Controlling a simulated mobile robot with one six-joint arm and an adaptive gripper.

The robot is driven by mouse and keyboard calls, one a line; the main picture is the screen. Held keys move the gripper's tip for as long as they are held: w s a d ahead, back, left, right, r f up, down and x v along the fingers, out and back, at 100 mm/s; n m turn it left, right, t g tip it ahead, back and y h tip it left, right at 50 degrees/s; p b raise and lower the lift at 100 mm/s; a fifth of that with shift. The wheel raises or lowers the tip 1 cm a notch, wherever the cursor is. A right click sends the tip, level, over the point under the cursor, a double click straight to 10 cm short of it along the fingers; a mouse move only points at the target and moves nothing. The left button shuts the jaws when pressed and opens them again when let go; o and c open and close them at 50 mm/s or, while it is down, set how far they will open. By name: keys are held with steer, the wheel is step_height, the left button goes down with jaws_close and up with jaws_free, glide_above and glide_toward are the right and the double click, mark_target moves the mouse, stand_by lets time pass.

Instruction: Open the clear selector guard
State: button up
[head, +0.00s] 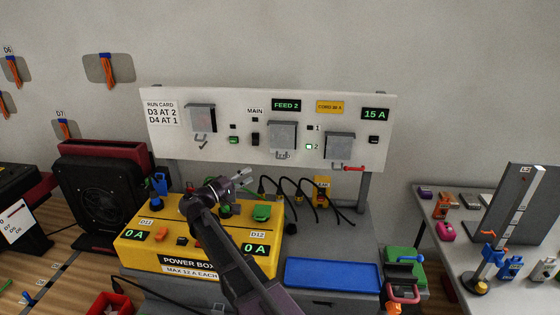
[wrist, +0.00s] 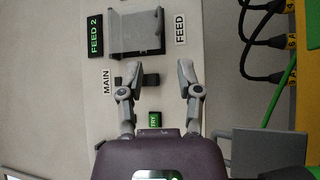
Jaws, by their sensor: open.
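The selector guard (head: 282,135) is a greyish see-through cover on the white panel, below the green FEED 2 display (head: 286,105). It looks closed over what is behind it. In the wrist view the guard (wrist: 135,32) lies beyond the fingertips, between the FEED 2 display (wrist: 95,35) and the FEED label (wrist: 180,28). My gripper (wrist: 159,68) is open and empty, with the dark MAIN switch (wrist: 151,80) seen between its fingers. In the head view my gripper (head: 243,177) is below and left of the guard, apart from it.
Similar covers hang at the left (head: 201,118) and right (head: 340,146) of the panel (head: 235,103); the right one has a red tag (head: 354,168). The yellow power box (head: 150,244) stands below, with black cables (head: 290,187) beside it.

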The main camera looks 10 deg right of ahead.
mark_target(282, 143)
steer(key=shift+w+d, duration=0.1)
steer(key=shift+d, duration=0.1)
steer(key=p+x, duration=0.2)
steer(key=x, duration=1.1)
steer(key=shift+w+d, duration=0.1)
steer(key=shift+d, duration=0.05)
steer(key=shift+r, duration=0.1)
jaws_close()
